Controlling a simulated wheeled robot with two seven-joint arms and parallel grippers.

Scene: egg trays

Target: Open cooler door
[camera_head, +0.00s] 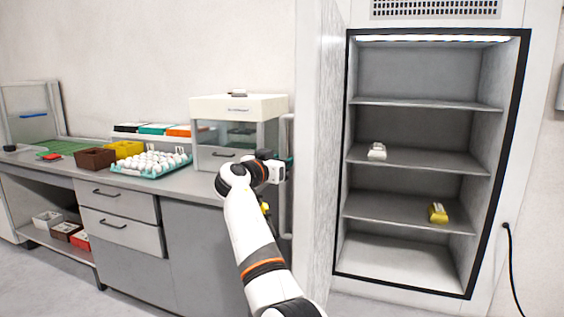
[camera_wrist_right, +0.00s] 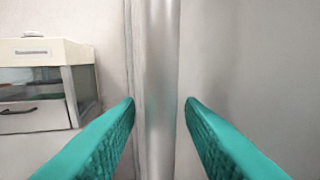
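The cooler (camera_head: 343,240) stands at the right with its interior exposed. Its door (camera_head: 316,120) is swung wide open to the left and seen nearly edge-on. A vertical bar handle (camera_head: 286,215) runs along the door's left side. My right gripper (camera_head: 288,160) is at the handle, with its fingertips partly hidden in the head view. In the right wrist view, the teal fingers (camera_wrist_right: 160,105) are apart on either side of the metal handle (camera_wrist_right: 162,60), with visible gaps beside it. My left gripper is out of view.
A white glass-fronted box (camera_head: 240,105) stands on the counter (camera_head: 190,188) left of the door. An egg tray (camera_head: 150,171), a yellow bin (camera_head: 124,149) and a brown bin (camera_head: 95,158) sit farther left. Cooler shelves hold a white item (camera_head: 377,151) and a yellow item (camera_head: 438,213).

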